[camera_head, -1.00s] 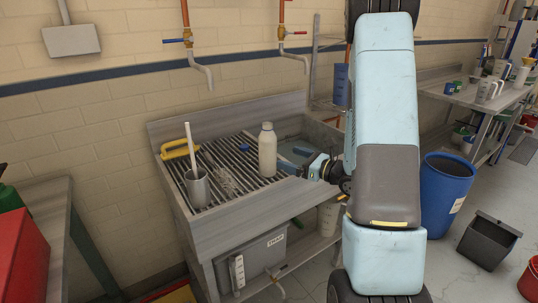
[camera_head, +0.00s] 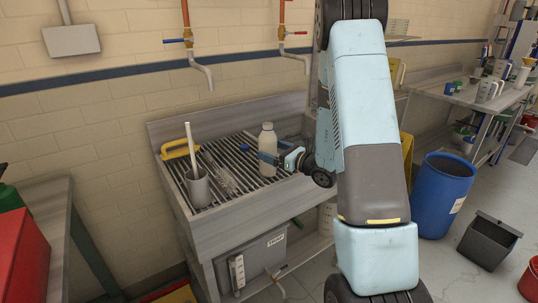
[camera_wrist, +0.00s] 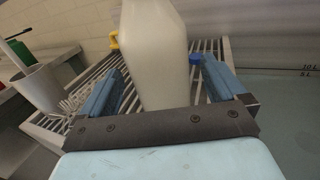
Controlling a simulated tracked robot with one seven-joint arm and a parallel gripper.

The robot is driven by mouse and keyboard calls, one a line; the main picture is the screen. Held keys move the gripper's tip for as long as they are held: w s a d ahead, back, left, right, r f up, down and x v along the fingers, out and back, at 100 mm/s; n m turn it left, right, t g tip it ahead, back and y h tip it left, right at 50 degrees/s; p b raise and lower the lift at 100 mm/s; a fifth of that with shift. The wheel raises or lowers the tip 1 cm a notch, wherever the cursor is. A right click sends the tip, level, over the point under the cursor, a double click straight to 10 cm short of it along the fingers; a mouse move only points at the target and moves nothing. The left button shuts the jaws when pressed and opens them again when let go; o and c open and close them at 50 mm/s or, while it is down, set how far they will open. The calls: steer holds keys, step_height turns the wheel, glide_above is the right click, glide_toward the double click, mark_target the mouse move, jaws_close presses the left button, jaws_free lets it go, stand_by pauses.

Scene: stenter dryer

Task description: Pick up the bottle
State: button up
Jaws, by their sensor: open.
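The white bottle (camera_head: 267,150) stands upright on the slatted drain rack of the sink unit. My gripper (camera_head: 268,158) is at the bottle's right side, low on its body, with blue fingers reaching toward it. In the wrist view the bottle (camera_wrist: 155,55) rises between the two open blue fingers of my gripper (camera_wrist: 160,85). A gap shows between the bottle and the right finger; the left finger is close to the bottle's edge, and I cannot tell if it touches. The bottle's top is cut off in the wrist view.
A grey cup (camera_head: 197,188) with a white-handled tool stands left on the rack (camera_head: 222,160). A bristly brush (camera_head: 222,178) lies between cup and bottle. A yellow-handled item (camera_head: 180,149) lies at the back left. Taps (camera_head: 200,72) hang above. A blue barrel (camera_head: 443,195) stands right.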

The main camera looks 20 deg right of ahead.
steer(key=x, duration=0.4)
steer(key=shift+w+a+r, duration=0.15)
steer(key=shift+w+r, duration=0.1)
steer(key=shift+r, duration=0.05)
steer(key=c, duration=1.2)
